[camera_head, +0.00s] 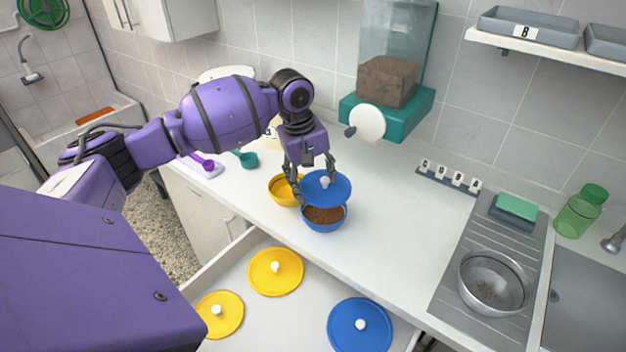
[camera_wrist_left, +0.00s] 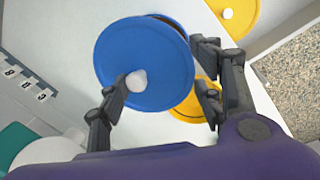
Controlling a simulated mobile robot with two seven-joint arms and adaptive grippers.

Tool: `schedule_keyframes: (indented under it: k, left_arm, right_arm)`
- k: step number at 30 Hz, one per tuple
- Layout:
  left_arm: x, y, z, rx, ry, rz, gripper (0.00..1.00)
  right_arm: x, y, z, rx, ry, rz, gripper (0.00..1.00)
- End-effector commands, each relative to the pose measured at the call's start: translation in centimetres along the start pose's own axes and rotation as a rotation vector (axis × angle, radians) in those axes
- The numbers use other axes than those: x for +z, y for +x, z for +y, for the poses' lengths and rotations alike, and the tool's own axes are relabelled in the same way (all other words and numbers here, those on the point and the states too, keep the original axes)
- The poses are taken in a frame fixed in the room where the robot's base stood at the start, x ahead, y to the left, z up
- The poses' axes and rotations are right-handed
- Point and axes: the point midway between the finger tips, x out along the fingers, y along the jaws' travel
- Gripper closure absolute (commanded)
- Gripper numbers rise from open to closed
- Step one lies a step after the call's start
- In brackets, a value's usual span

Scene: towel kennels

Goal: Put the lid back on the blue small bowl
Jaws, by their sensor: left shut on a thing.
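The blue small bowl (camera_head: 322,226) stands on the white counter with brown food in it. The blue lid (camera_head: 338,191) with a white knob is above it, a gap at the front showing the food. In the left wrist view the lid (camera_wrist_left: 150,55) fills the middle between the fingers (camera_wrist_left: 158,98) and hides most of the bowl. Exact finger contact is unclear. My right gripper is not in view.
A yellow bowl (camera_head: 280,192) stands close left of the blue bowl. An open drawer in front holds two yellow lids (camera_head: 275,280) (camera_head: 230,325) and another blue lid (camera_head: 345,340). A teal dispenser (camera_head: 400,125) stands behind. A metal bowl (camera_head: 494,290) is right, by the sink.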

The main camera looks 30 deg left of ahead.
Motion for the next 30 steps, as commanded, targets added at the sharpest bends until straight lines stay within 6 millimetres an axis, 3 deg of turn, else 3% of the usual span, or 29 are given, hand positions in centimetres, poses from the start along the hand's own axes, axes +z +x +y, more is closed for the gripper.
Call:
schedule_keyframes:
  k: [13, 21, 30]
  left_arm:
    - [0.1, 4.6, -1.1, -0.011, 0.002, -0.008, 0.6]
    - [0.1, 5.8, -1.1, -0.001, 0.003, -0.003, 0.6]
    - [0.1, 6.1, -1.2, -0.001, 0.004, -0.002, 0.6]
  right_arm:
    - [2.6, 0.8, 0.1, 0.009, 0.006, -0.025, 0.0]
    - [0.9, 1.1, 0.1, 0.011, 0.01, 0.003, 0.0]
    - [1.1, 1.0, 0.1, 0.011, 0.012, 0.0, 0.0]
